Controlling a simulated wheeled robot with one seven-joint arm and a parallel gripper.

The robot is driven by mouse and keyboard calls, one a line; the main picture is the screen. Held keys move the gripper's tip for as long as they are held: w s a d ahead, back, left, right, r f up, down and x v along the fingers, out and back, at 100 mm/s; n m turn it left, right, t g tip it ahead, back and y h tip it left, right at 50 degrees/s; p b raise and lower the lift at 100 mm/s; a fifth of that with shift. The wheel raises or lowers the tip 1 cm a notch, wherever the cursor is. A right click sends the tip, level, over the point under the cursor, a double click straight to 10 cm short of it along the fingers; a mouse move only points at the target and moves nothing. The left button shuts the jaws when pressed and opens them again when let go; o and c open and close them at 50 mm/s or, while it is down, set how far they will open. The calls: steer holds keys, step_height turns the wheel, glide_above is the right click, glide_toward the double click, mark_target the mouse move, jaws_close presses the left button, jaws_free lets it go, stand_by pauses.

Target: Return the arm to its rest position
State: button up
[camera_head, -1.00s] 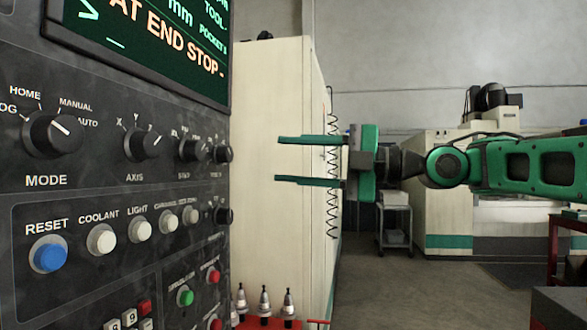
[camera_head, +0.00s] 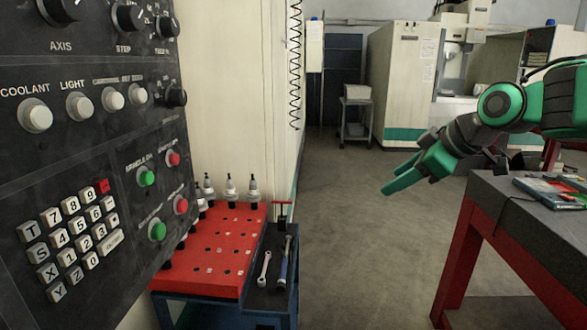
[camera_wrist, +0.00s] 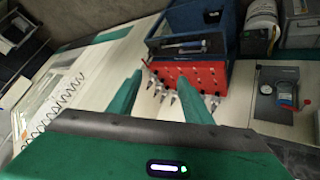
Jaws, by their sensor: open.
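My gripper (camera_head: 396,182) is green and hangs at the right of the head view, tilted down to the left in front of the open floor. It is apart from everything around it. My arm comes in from the right edge. In the wrist view my gripper (camera_wrist: 161,74) shows two green fingers spread apart with nothing between them. Beyond them lies a red tool rack (camera_wrist: 197,77), seen at a distance.
The control panel (camera_head: 75,150) fills the left. A red rack (camera_head: 215,257) with tool holders stands beside it, next to a dark tray with a wrench (camera_head: 262,268). A red-legged bench (camera_head: 490,190) stands at right below my arm. Floor between is clear.

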steer(key=s+d+f+m+g+h, duration=0.4)
steer(key=s+d+f+m, duration=0.5)
steer(key=s+d+f, duration=0.5)
steer(key=s+d+f+m+g, duration=0.1)
steer(key=s+m, duration=0.3)
steer(key=s, duration=0.5)
steer(key=s+d+f+m+g, duration=0.2)
steer(key=s+f+m+g, duration=0.1)
steer(key=s, duration=0.5)
steer(key=shift+s+d+f+m, duration=0.3)
steer(key=shift+s+f+m, duration=0.05)
steer(key=shift+m, duration=0.45)
steer(key=shift+c, duration=0.6)
